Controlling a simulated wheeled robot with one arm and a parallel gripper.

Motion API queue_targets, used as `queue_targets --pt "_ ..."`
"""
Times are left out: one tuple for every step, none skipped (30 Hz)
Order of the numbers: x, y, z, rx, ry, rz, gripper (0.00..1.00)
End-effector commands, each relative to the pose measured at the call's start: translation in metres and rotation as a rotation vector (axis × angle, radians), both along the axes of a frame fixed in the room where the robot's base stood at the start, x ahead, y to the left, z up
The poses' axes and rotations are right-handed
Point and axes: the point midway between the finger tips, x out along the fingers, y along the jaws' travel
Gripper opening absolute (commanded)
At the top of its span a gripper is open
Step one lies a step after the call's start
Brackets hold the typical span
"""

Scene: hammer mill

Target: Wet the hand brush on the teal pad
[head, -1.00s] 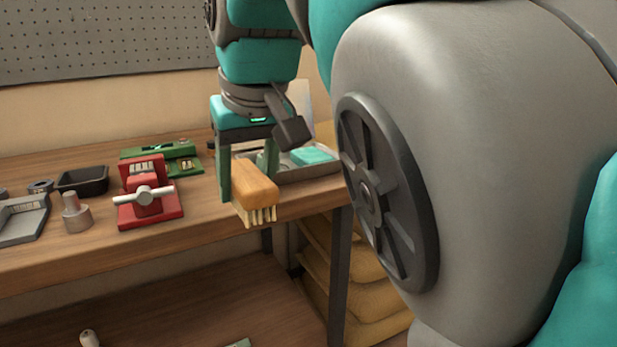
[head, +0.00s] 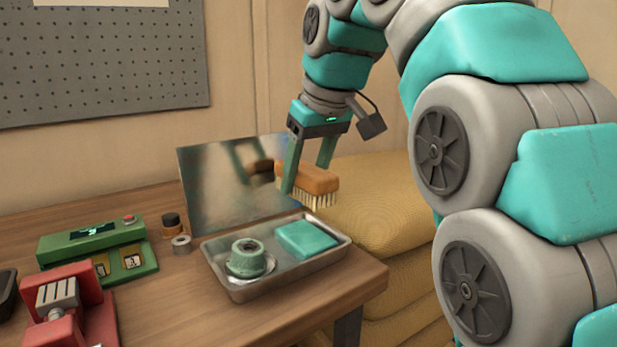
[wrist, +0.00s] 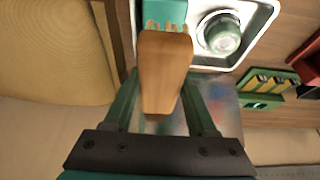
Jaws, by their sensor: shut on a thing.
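My gripper (head: 308,188) is shut on the hand brush (head: 308,178), which has a wooden back and pale bristles pointing down. The brush is held in the air above the back right part of a metal tray (head: 237,293). The teal pad (head: 306,239) lies in the right part of this tray, below the brush and apart from it in the head view. In the wrist view the brush (wrist: 164,70) covers part of the pad (wrist: 166,11).
A mirror-like panel (head: 215,190) stands behind the tray. A green device (head: 95,250), a red vise (head: 65,305) and small round parts stand to the left. Yellow sacks (head: 385,200) are stacked right of the bench (head: 175,310). Free air lies above the tray.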

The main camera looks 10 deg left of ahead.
Motion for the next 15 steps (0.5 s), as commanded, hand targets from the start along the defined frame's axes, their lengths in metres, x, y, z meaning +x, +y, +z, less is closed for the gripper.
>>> queue_targets --pt "0.000 0.000 -0.001 0.000 0.000 0.001 0.13" --pt "0.000 0.000 -0.001 0.000 0.001 0.001 0.13" --pt "0.000 0.000 -0.002 0.000 0.001 0.001 0.13" --pt "0.000 0.000 -0.004 -0.001 0.002 0.000 0.13" --pt "-0.001 0.000 -0.005 -0.002 0.004 0.001 0.13" --pt "-0.001 0.000 -0.008 -0.002 0.005 0.000 0.13" --pt "-0.001 0.000 -0.010 -0.002 0.005 0.000 0.13" --pt "0.000 0.000 -0.012 -0.002 0.005 0.000 0.13" --pt "0.000 0.000 -0.014 -0.001 0.004 0.000 0.13" --pt "0.000 0.000 -0.017 -0.001 0.003 -0.001 0.13" --pt "0.000 0.000 -0.020 -0.002 0.004 0.000 0.13" --pt "-0.001 -0.001 -0.026 -0.004 0.006 0.000 0.13" --pt "-0.001 -0.001 -0.030 -0.004 0.006 0.000 0.13" --pt "0.000 -0.001 -0.033 -0.003 0.006 0.000 0.13" --pt "0.000 0.000 -0.037 -0.002 0.004 -0.001 0.13"
